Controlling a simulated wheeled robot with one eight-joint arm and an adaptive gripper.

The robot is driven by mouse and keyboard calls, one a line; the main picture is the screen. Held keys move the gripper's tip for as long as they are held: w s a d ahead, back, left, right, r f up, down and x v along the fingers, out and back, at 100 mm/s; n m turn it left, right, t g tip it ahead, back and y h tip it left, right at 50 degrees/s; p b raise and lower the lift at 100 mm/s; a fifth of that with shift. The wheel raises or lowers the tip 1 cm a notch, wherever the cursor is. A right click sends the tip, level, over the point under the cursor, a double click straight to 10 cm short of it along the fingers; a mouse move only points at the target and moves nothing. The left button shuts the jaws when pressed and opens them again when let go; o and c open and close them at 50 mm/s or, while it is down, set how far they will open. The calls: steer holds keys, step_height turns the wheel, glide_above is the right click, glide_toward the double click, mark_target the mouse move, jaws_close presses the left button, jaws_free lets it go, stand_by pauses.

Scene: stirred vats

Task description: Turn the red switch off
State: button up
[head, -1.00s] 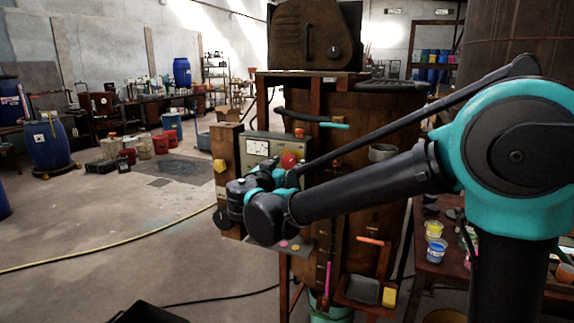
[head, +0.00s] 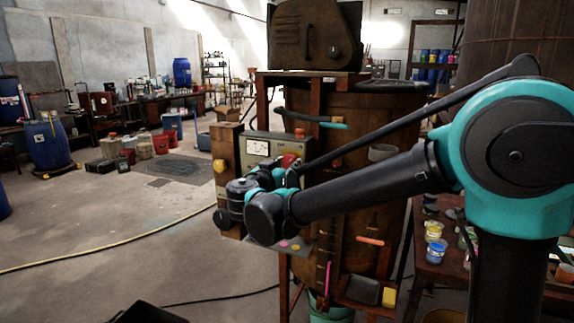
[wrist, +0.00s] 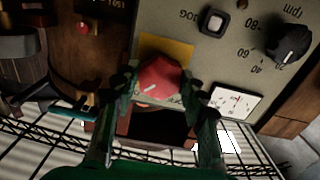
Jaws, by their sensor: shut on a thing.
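The red switch (wrist: 160,80) is a faceted red knob on a yellow plate, fixed to a grey-green control panel (wrist: 225,50). In the wrist view my gripper (wrist: 158,88) has its two fingers on either side of the knob, shut on it. In the head view the red switch (head: 289,160) shows just above my wrist, on the panel (head: 262,137) at the front of the vat stand. My arm hides the lower part of the panel and most of my gripper there.
The panel also carries a black rpm dial (wrist: 288,43), a square JOG button (wrist: 213,22) and a white meter (wrist: 236,102). A wooden vat (head: 370,110) stands behind. A table with paint jars (head: 436,250) is at right. Open floor lies to the left.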

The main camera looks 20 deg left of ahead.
steer(key=n, duration=1.3)
steer(key=shift+n, duration=2.2)
steer(key=o, duration=1.2)
steer(key=shift+c, duration=0.2)
steer(key=shift+s, duration=0.1)
steer(key=s+a, duration=0.1)
steer(key=s, duration=1.1)
